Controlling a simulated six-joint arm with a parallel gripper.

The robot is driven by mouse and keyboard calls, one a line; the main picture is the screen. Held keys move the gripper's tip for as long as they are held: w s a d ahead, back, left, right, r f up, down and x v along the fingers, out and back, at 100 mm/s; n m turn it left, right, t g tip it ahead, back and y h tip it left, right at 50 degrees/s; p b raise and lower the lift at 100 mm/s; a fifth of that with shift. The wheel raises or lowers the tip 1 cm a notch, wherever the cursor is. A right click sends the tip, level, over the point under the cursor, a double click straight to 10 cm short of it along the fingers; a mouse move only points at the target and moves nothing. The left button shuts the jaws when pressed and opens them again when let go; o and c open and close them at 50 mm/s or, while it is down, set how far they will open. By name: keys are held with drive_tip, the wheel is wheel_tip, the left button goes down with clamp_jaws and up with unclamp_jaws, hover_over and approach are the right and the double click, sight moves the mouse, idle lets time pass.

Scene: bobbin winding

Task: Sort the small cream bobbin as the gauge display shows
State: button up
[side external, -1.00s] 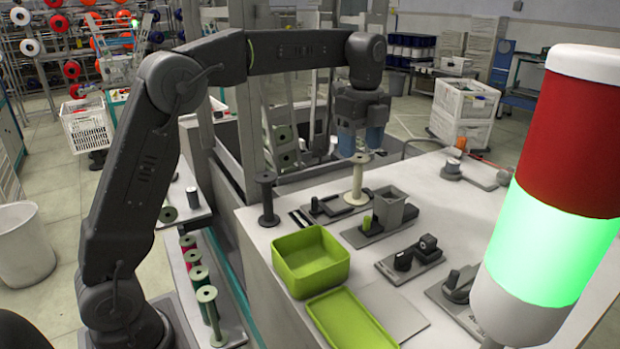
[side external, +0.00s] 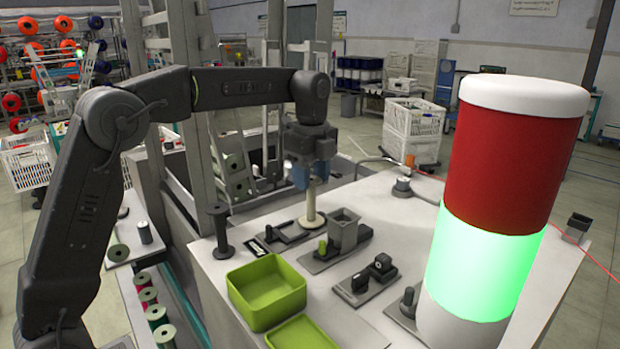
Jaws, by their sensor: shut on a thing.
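The small cream bobbin (side external: 312,205) stands upright on the white table, behind the grey box fixture. My gripper (side external: 313,184) points straight down over it, its blue fingers shut on the bobbin's upper part. The fingers hide part of its top. The bobbin's lower flange appears to be at table level; I cannot tell whether it touches. A low dark gauge-like fixture (side external: 285,232) lies just left of the bobbin. No reading on a gauge display is legible.
A dark bobbin (side external: 220,232) stands to the left. A green open box (side external: 266,292) and a green tray (side external: 304,333) lie in front. A grey box fixture (side external: 343,230) and a dark switch block (side external: 366,279) stand nearby. A signal tower (side external: 492,240) glows green at right.

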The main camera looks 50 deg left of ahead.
drive_tip(key=shift+r, duration=2.25)
drive_tip(key=shift+s+d+r+n, duration=0.25)
drive_tip(key=shift+r+n, duration=0.2)
drive_tip(key=shift+n, duration=0.25)
drive_tip(key=s+d+r+n, duration=0.8)
drive_tip(key=s+d+n, duration=0.1)
drive_tip(key=s, duration=0.2)
drive_tip(key=s+d+f+m, duration=0.1)
drive_tip(key=s+f+m, duration=0.7)
drive_tip(key=m, duration=0.2)
drive_tip(key=shift+s+d, duration=0.25)
drive_tip(key=shift+d, duration=0.15)
drive_tip(key=shift+f, duration=1.3)
